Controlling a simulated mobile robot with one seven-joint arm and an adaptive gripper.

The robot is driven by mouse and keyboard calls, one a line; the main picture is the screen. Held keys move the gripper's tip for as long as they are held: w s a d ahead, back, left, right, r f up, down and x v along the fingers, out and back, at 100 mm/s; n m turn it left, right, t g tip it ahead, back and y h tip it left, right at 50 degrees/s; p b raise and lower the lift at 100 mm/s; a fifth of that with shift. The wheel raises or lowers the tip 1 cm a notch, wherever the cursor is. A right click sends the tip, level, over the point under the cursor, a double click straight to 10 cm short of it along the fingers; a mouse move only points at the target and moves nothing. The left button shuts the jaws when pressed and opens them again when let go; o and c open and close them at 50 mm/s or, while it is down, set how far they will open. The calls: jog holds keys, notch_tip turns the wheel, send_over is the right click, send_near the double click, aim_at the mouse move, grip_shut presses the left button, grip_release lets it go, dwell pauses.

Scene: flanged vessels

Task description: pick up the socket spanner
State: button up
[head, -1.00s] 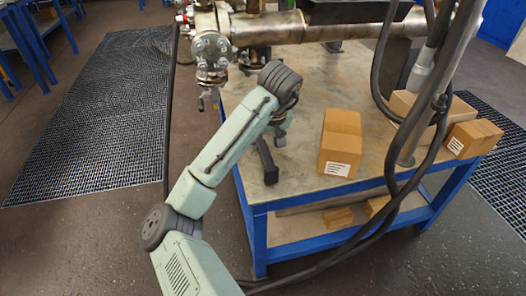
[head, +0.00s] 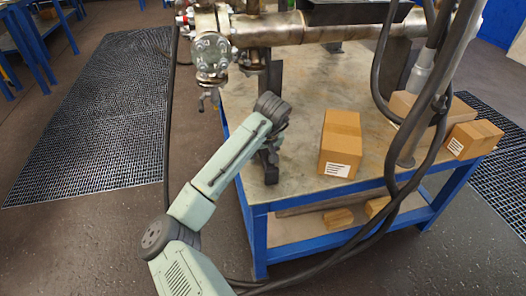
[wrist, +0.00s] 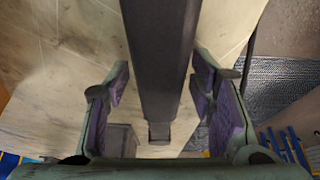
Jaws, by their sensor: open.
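A dark straight bar (wrist: 158,65) fills the middle of the wrist view, between my gripper's fingers (wrist: 161,88). It narrows downward to a small squared end. I cannot tell whether it is the socket spanner or part of the stand, nor how deep it lies between the fingers. My gripper is open, with purple-padded fingers apart on both sides of the bar and no clear contact. In the head view a dark bar end (head: 271,174) shows on the table beside my wrist; my arm hides most of the gripper there. No other spanner can be made out.
The blue-framed table (head: 300,187) carries a cardboard box (head: 341,140) right of my arm, with more boxes (head: 473,138) farther right. A flanged metal pipe (head: 270,30) crosses above the table. Thick black hoses (head: 388,150) hang at the right.

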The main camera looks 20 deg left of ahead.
jog(key=shift+c, duration=0.4)
grip_shut()
jog(key=shift+r, duration=0.1)
